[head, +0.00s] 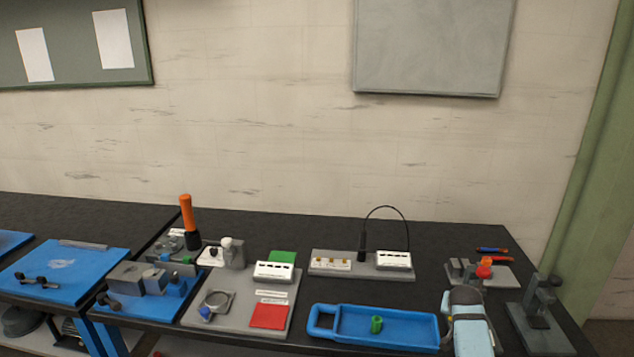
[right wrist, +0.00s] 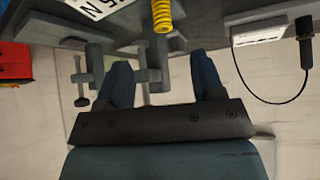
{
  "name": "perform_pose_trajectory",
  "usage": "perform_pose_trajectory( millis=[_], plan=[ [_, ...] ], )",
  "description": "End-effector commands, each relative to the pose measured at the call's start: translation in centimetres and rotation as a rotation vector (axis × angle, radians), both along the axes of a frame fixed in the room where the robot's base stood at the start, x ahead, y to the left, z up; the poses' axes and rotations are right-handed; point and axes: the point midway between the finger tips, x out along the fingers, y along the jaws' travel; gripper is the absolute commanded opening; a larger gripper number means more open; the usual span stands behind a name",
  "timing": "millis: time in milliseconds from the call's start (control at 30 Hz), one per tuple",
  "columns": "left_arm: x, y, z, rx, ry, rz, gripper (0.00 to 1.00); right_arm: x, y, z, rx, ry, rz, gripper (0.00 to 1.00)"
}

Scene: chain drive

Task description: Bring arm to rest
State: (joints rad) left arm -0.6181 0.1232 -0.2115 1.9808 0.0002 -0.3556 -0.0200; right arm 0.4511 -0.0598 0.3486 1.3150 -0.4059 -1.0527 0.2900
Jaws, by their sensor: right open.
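In the right wrist view my right gripper (right wrist: 163,62) shows two dark blue fingers set wide apart, open. Nothing is clasped between the fingers. A grey clamp-like fixture (right wrist: 155,75) shows in the gap between them; whether it touches a finger I cannot tell. In the head view a pale blue and grey part, which looks like my right arm, stands at the front right edge of the table, just right of the blue tray (head: 400,342). The fingertips cannot be made out there. My left gripper is in neither view.
The black table (head: 450,235) carries a green cylinder (head: 376,325) in the tray, an orange-handled tool (head: 187,215), a red pad (head: 269,316), a labelled grey board (head: 320,268) with a black cable (head: 390,207), and a grey stand (head: 535,310) at right. Bare tabletop lies along the wall.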

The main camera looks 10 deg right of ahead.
Motion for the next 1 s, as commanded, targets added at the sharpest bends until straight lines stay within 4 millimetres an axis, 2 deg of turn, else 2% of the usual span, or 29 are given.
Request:
perform_pose_trajectory(
  millis=[33,133,267,367,500,700,800,900,1000],
  plan=[
    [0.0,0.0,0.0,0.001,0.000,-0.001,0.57,-1.5,0.1,-1.5,-0.022,0.002,0.025,0.62],
    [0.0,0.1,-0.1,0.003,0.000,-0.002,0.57,-4.6,1.2,-3.9,-0.080,-0.021,0.110,0.62],
    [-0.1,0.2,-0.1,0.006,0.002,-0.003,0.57,-9.8,4.0,-7.0,-0.146,-0.060,0.259,0.62],
    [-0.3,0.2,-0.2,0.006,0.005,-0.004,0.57,-14.2,6.9,-8.8,-0.173,-0.094,0.378,0.62],
    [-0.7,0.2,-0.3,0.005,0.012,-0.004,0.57,-21.3,12.0,-10.7,-0.174,-0.146,0.544,0.62],
    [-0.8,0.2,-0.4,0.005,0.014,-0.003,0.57,-31.6,19.4,-11.0,-0.109,-0.229,0.735,0.62],
    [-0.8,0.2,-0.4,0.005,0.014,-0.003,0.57,-35.4,22.1,-10.4,-0.069,-0.264,0.790,0.62],
    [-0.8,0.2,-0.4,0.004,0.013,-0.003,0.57,-37.8,23.7,-9.8,-0.041,-0.287,0.820,0.62],
    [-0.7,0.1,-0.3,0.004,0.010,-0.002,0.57,-38.8,24.4,-9.5,-0.028,-0.299,0.832,0.62]
  ],
)
